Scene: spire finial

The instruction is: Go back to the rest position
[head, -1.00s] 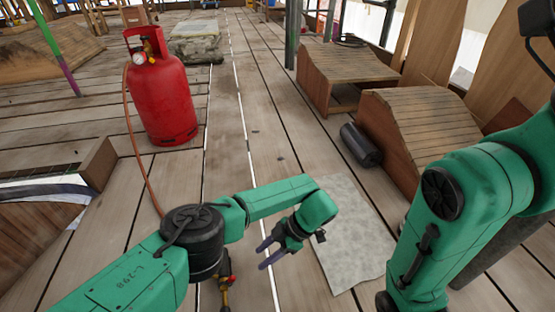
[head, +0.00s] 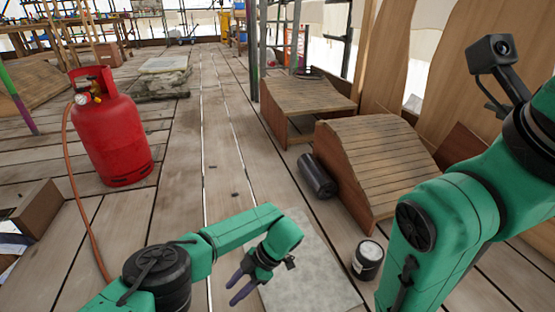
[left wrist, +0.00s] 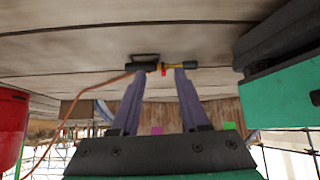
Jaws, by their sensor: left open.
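My left gripper (head: 242,288) is open and empty, low in the middle of the head view, over the plank floor beside a grey sheet. In the left wrist view its two purple-grey fingers (left wrist: 158,95) stand apart with nothing between them. Beyond the fingertips lies a torch-like tool (left wrist: 170,66) with a black handle, a brass part and a hose. My right arm comes in at the right of the head view; its gripper is out of view.
A red gas cylinder (head: 108,135) stands at left with an orange hose. The grey sheet (head: 312,275) lies on the floor. A small dark can (head: 367,260), a black roll (head: 317,176) and curved wooden stands (head: 375,160) are at right.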

